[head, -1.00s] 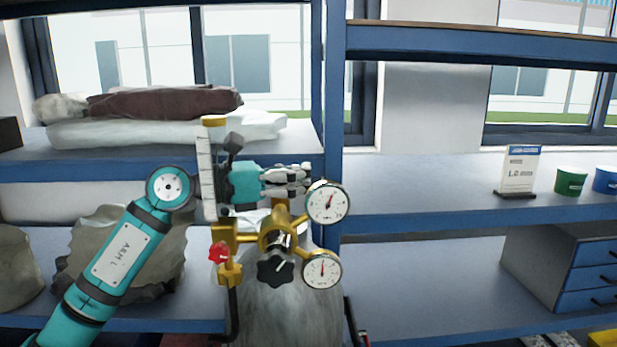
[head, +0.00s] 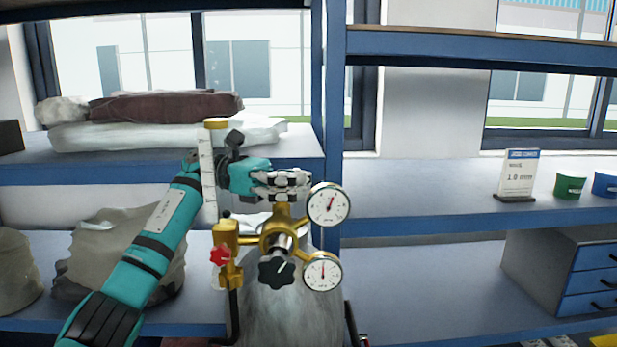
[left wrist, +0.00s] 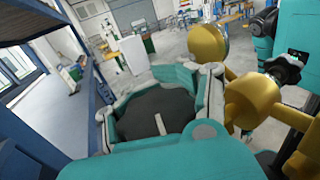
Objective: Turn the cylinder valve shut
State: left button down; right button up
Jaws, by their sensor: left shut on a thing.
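A grey gas cylinder (head: 275,318) stands upright in front of the shelving, with a brass regulator (head: 278,236) on top. The regulator carries an upper gauge (head: 329,204), a lower gauge (head: 322,271), a black star knob (head: 276,273) and a red knob (head: 220,256). My left gripper (head: 284,184) is at the top of the cylinder, above the regulator body. In the left wrist view its fingers (left wrist: 160,108) close around a dark round valve handwheel (left wrist: 145,104) with a pale mark on it. In the head view the fingers hide the handwheel. My right gripper is out of view.
The blue shelf upright (head: 333,130) stands close behind and right of the gripper. Wrapped bundles (head: 165,104) lie on the left shelf. A sign (head: 519,174), a green cup (head: 569,185) and a drawer unit (head: 570,268) are on the right. The middle right shelf has free room.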

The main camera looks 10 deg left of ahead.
pick_arm(q)
jog(key=shift+s+a+r+m+g, duration=0.15)
jog(key=shift+a+r+m+g, duration=0.1)
jog(key=shift+m+g, duration=0.35)
jog(key=shift+g, duration=0.3)
jog(key=c, duration=1.6)
grip_release()
jog(key=o, duration=0.8)
jog(key=shift+a+f, duration=0.2)
jog(key=shift+a, duration=0.15)
jog(key=shift+o, duration=0.2)
jog(key=shift+d, duration=0.35)
notch_tip(320, 180, up, 10)
jog(key=shift+a, duration=0.1)
jog(key=shift+c, duration=0.2)
